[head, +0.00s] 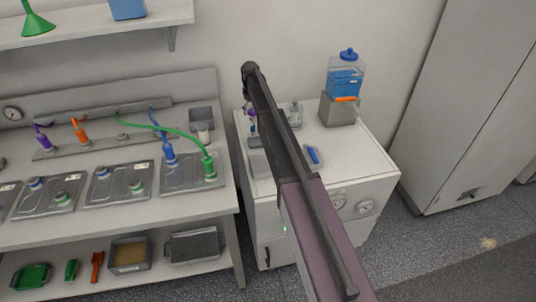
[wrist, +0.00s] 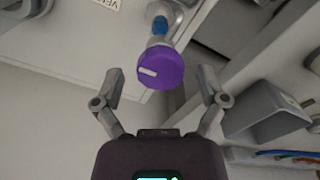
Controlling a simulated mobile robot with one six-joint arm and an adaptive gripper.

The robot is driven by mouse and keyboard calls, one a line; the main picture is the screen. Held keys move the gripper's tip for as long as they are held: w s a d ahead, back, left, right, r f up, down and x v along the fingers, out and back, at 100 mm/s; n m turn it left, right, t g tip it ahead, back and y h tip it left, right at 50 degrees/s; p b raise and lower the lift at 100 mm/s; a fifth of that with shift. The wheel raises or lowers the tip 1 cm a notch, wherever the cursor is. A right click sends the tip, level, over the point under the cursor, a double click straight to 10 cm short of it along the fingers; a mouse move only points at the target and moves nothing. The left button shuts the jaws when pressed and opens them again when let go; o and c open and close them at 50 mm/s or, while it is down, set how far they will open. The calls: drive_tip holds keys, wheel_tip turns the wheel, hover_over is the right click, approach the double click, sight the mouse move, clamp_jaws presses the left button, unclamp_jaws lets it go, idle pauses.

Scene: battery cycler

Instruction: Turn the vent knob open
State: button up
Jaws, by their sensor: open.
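The vent knob (wrist: 163,70) is a purple round cap with a white pointer mark on its face. The mark points left in the wrist view. The knob sits on a pale stem with a blue band. My gripper (wrist: 161,73) is open, with one finger on each side of the knob and a visible gap on both sides. No contact shows. In the head view a small purple spot (head: 253,126) shows beside my arm and may be the knob. My arm hides most of that area and my fingers there.
A partly cut-off white label (wrist: 106,3) lies above the knob. A grey bracket-like box (wrist: 262,108) is at right, with colored cables below it. In the head view, a blue-filled tank (head: 345,80) and a blue object (head: 313,155) stand on the white cabinet (head: 355,160).

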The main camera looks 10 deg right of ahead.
sight(252, 110)
drive_tip(key=m, duration=0.7)
drive_tip(key=shift+m, duration=0.3)
drive_tip(key=m, duration=0.3)
drive_tip(key=shift+m, duration=0.4)
drive_tip(key=m, duration=0.3)
drive_tip(key=shift+m, duration=0.3)
wheel_tip(252, 110, up, 14)
drive_tip(key=p, duration=1.4)
drive_tip(key=s+f+n+b, duration=0.2)
drive_tip(key=s+f+b, duration=0.2)
drive_tip(key=s, duration=0.6)
drive_tip(key=s+f+n+b, duration=0.2)
drive_tip(key=s+f+b, duration=0.2)
drive_tip(key=s, duration=0.6)
drive_tip(key=s+f+n+b, duration=0.2)
drive_tip(key=s+f+b, duration=0.2)
drive_tip(key=s, duration=0.7)
drive_tip(key=shift+f, duration=0.15)
drive_tip(key=s+n, duration=0.3)
drive_tip(key=s, duration=1.1)
